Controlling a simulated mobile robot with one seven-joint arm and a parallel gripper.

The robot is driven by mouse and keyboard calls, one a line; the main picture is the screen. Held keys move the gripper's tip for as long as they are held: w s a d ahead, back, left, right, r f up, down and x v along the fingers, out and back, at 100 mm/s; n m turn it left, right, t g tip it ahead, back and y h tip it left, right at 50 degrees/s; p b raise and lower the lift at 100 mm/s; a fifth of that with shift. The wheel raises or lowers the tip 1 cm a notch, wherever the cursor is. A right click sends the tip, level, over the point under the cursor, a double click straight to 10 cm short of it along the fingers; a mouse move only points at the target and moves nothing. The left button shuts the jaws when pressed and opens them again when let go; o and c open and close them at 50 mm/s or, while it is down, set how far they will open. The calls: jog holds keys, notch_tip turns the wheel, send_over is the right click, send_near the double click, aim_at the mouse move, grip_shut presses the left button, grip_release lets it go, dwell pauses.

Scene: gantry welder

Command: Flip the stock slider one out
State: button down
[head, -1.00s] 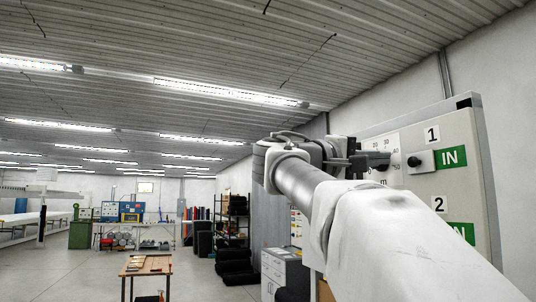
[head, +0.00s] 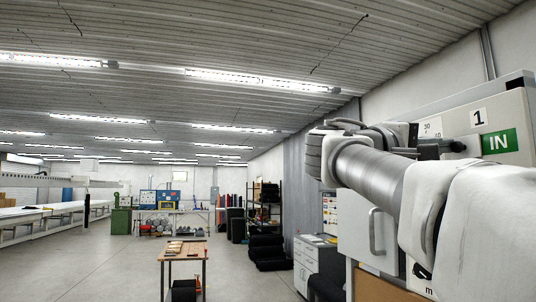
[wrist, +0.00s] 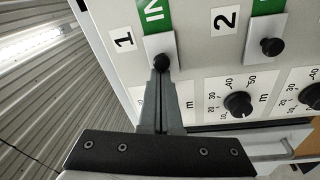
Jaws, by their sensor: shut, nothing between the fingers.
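Slider one is a pale plate (wrist: 172,46) with a black knob (wrist: 162,63), beside the "1" label (wrist: 122,41) and a green IN field (wrist: 153,12) on the grey control panel. In the head view its knob (head: 456,146) stands out left of the green IN field (head: 499,142). My gripper (wrist: 161,74) is shut and empty. Its fingertips are right at the knob in the wrist view and partly overlap it; I cannot tell whether they touch. In the head view my gripper (head: 436,149) points at the panel, with its tips just left of the knob.
Slider two's knob (wrist: 272,46) sits beside the "2" label (wrist: 225,20). A round black dial (wrist: 238,103) is on the panel close to my fingers. A wooden-topped table (head: 184,250) stands on the open floor, and a drawer cabinet (head: 310,258) stands by the wall.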

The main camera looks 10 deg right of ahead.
aim_at(486, 139)
jog(key=s+b, duration=0.1)
jog(key=s, duration=0.1)
jog(key=s+b, duration=0.2)
jog(key=s, duration=0.1)
jog(key=shift+s+d+f, duration=0.1)
jog(key=shift+s+d, duration=0.15)
jog(key=shift+s, duration=0.1)
